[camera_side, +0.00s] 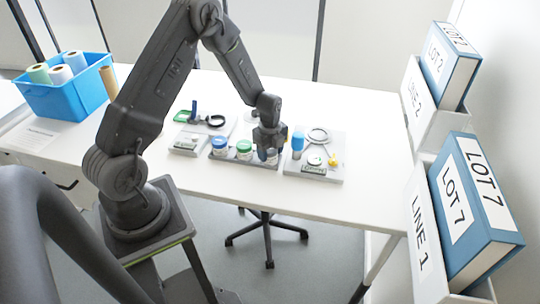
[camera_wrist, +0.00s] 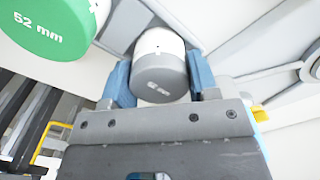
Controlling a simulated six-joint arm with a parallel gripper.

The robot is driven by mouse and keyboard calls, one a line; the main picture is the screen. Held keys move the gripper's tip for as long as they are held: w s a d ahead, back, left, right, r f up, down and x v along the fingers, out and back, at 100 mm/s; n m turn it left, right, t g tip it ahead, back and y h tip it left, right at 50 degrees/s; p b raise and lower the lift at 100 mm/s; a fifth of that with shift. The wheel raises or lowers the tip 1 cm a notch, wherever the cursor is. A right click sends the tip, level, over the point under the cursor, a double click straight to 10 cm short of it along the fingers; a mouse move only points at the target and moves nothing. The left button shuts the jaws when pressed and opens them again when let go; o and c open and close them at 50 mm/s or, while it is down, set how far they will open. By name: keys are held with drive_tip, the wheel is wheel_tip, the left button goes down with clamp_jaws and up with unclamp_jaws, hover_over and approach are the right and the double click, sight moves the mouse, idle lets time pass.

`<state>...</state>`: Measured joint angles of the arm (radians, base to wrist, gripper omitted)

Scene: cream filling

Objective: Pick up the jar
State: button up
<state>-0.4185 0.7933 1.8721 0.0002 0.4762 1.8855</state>
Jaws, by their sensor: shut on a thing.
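A small white jar with a grey lid (camera_wrist: 160,72) sits between the two blue fingertips of my gripper (camera_wrist: 159,84) in the wrist view. The fingers are shut on its sides. In the side view my gripper (camera_side: 268,150) points down at the right end of a grey tray (camera_side: 233,157) and mostly hides this jar. A jar with a green lid (camera_side: 244,147) stands just left of my gripper. Its lid, marked "52 mm", also shows large in the wrist view (camera_wrist: 50,25). A jar with a blue lid (camera_side: 220,143) stands further left. I cannot tell whether the held jar touches the tray.
A scale-like device (camera_side: 188,144) is left. A blue bin (camera_side: 65,98) and binders (camera_side: 475,195) stand at the sides.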

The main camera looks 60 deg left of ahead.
drive_tip(key=shift+r, duration=0.15)
drive_tip(key=shift+r, duration=0.6)
wheel_tip(320, 180, up, 3)
drive_tip(key=shift+f, duration=0.15)
drive_tip(key=s+a+r, duration=0.4)
drive_tip(key=s, duration=0.1)
drive_tip(key=s+a+r, duration=0.2)
drive_tip(key=s+a, duration=0.1)
drive_tip(key=shift+a+r, duration=0.1)
drive_tip(key=shift+r, duration=0.05)
drive_tip(key=w+a+r, duration=0.1)
drive_tip(key=w+r, duration=0.1)
drive_tip(key=w, duration=0.8)
drive_tip(key=w+a+r, duration=0.1)
drive_tip(key=w+r, duration=0.1)
drive_tip(key=w, duration=0.8)
drive_tip(key=w+d+f, duration=0.2)
drive_tip(key=d, duration=0.1)
drive_tip(key=w+d+f, duration=0.5)
drive_tip(key=w, duration=0.1)
drive_tip(key=shift+d+f, duration=0.15)
drive_tip(key=shift+d, duration=0.25)
drive_tip(key=shift+w+f, duration=0.1)
drive_tip(key=shift+f, duration=1.9)
